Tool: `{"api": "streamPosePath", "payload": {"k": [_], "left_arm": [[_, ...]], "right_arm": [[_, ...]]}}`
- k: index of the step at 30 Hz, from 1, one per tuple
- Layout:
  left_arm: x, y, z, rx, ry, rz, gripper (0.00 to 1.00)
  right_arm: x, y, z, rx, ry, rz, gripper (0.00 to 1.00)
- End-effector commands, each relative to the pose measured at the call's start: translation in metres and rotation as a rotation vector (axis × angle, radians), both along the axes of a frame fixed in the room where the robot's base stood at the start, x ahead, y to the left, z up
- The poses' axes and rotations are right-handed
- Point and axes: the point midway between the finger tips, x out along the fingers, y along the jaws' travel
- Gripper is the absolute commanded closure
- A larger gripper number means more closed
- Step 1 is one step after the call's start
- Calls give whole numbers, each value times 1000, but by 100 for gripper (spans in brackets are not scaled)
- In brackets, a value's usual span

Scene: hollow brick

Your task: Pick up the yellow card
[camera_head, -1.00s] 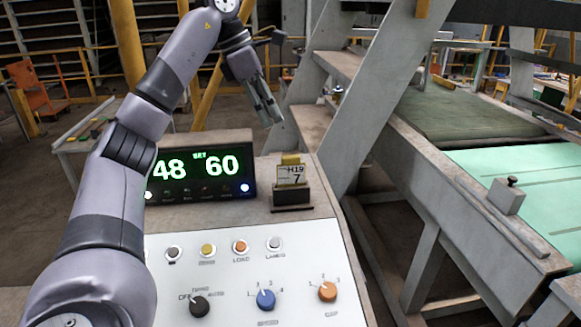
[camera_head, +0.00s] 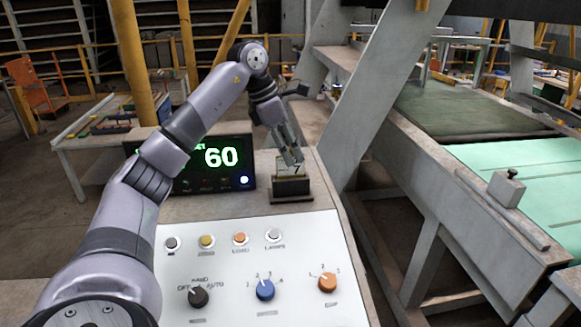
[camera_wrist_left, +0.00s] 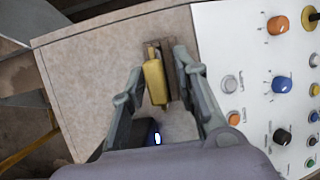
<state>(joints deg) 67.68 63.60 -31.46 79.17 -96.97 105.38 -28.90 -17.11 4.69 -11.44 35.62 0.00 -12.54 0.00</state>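The yellow card (camera_wrist_left: 155,82) shows in the left wrist view, standing in a dark brown holder (camera_wrist_left: 176,68). In the head view the holder (camera_head: 291,189) stands on the desk beside the display, and a pale part of the card (camera_head: 297,170) with a "7" shows below my fingers. My left gripper (camera_head: 291,157) is pointing down at the card and hides its upper part. In the wrist view its two fingers (camera_wrist_left: 160,64) are apart, one on each side of the card and holder; I cannot tell any contact. My right gripper is not in view.
A black display (camera_head: 215,165) with green digits stands left of the holder. In front is a white panel (camera_head: 240,285) with knobs and buttons. A grey slanted beam (camera_head: 375,90) rises right of the desk, with a conveyor (camera_head: 460,125) beyond it.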

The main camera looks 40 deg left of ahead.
Motion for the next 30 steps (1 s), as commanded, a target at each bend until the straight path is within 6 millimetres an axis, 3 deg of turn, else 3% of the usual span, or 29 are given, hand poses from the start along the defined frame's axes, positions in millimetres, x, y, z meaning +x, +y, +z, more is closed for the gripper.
{"api": "streamPosePath", "payload": {"k": [3,9,17,30], "left_arm": [[5,-1,-13,0,6,-1,72],[12,-6,-34,0,3,-1,72],[13,-7,-38,1,1,0,72],[13,-7,-38,1,1,0,100]], "right_arm": [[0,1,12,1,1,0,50],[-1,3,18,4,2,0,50],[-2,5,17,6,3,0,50],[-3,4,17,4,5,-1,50]]}}
